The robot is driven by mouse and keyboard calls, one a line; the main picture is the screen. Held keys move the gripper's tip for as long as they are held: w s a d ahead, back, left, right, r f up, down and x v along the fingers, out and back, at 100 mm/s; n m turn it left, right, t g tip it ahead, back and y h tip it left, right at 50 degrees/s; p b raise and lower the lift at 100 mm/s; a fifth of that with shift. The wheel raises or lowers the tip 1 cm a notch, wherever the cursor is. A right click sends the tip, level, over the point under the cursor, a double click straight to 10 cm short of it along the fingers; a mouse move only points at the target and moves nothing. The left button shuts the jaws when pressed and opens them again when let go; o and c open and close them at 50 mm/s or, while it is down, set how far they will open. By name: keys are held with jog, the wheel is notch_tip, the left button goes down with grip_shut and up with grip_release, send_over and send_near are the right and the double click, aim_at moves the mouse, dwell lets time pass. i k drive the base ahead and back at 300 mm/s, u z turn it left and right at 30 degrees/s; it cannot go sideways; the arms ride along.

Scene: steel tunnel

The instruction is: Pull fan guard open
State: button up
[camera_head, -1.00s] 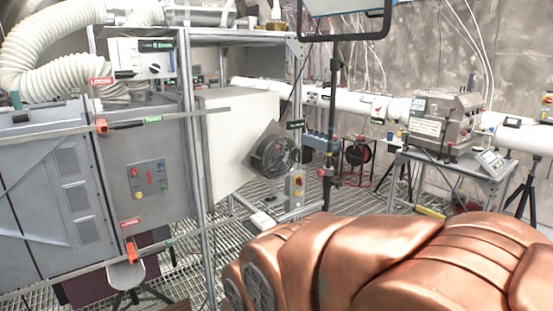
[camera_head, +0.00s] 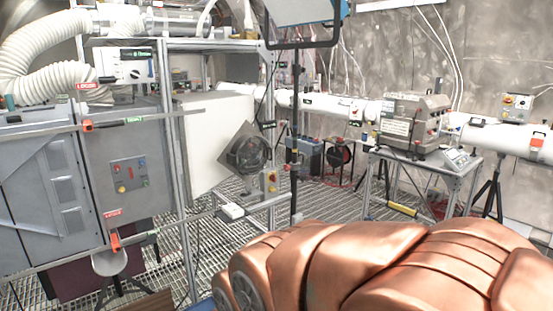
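A round black fan with a guard (camera_head: 249,153) is set in a grey square plate, turned at an angle. It stands in the middle of the view, beside a large white box. From here I cannot tell whether the guard is open or shut. My copper-coloured arm fills the lower right. My gripper does not show in this view, and the arm is well apart from the fan.
A metal frame with a horizontal rail and a small white box (camera_head: 231,211) stands between me and the fan. A grey cabinet (camera_head: 136,185) is at left. A steel table (camera_head: 425,165) with instruments is at right. Mesh floor (camera_head: 340,200) lies open between.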

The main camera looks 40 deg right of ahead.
aim_at(256, 157)
jog(key=u, duration=0.05)
jog(key=k, duration=0.6)
jog(key=z, duration=0.9)
jog(key=i, duration=1.5)
jog(key=u, duration=0.35)
